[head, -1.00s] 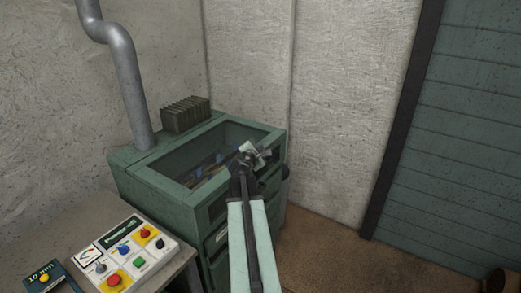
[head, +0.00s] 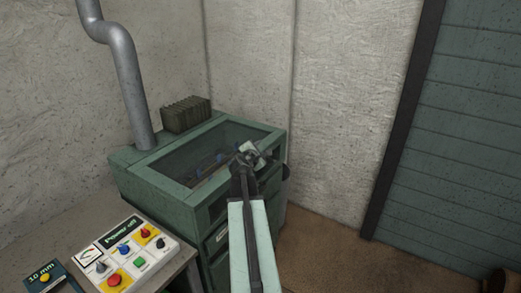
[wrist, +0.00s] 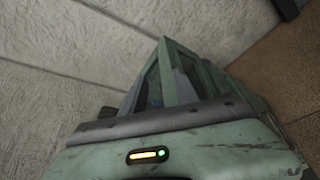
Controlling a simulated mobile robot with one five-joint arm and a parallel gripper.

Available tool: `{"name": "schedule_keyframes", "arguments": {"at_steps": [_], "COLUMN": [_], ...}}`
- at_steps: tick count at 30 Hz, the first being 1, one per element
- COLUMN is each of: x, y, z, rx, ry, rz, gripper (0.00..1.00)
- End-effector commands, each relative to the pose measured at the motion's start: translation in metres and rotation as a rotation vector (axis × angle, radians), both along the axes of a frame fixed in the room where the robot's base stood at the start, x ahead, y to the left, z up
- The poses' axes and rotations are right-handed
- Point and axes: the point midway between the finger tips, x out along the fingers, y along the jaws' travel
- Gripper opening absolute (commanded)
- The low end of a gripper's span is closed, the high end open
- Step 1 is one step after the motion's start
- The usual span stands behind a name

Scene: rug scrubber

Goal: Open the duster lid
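The duster is a green cabinet-like machine (head: 160,190) against the wall in the head view. Its lid (head: 205,150) is a green frame around a dark clear window, and it looks shut. My gripper (head: 252,152) is over the front right part of the lid in the head view. I cannot tell whether it touches the lid, and its fingers are too small to read. In the wrist view, a green frame corner of the machine (wrist: 178,70) shows beyond my own wrist housing, which hides the lower part.
A grey pipe (head: 123,80) rises from the back left of the machine. A dark ribbed block (head: 185,114) sits at its back edge. A control panel with coloured knobs (head: 125,252) lies on a table at lower left.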

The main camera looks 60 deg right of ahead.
Motion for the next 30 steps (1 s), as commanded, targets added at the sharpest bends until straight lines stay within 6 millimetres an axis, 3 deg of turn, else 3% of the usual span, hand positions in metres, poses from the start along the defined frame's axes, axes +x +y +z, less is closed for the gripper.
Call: {"name": "schedule_keyframes", "arguments": {"at_steps": [7,18,25,26,28,30], "x": [-0.004,-0.022,-0.022,-0.022,-0.017,0.003], "y": [0.011,0.071,0.072,0.072,0.075,0.090], "z": [0.004,0.021,0.020,0.020,0.020,0.017], "rx": [0.000,0.000,0.000,0.000,0.000,0.000], "ry": [0.000,0.000,0.000,0.000,0.000,0.000], "rz": [0.000,0.000,-0.001,-0.001,0.007,0.040], "gripper": [0.36,0.36,0.36,0.33,0.14,0.00]}}
